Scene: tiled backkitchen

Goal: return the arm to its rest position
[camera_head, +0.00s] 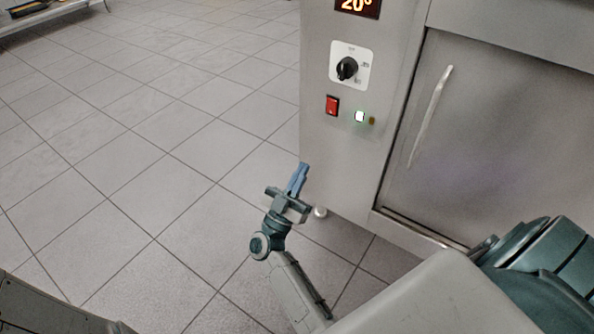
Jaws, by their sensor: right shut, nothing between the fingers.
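My right gripper (299,179) is near the middle of the head view, its blue fingers shut together with nothing between them. It points up in the picture, in front of the left lower edge of a steel appliance (320,165); I cannot tell the exact gap between them. My right arm (297,288) runs from the gripper down to the bottom edge, and a thicker green joint of mine shows at the right. My left gripper is not in view.
Grey tiled floor (130,130) lies clear at the left. A low shelf (50,14) stands far top left.

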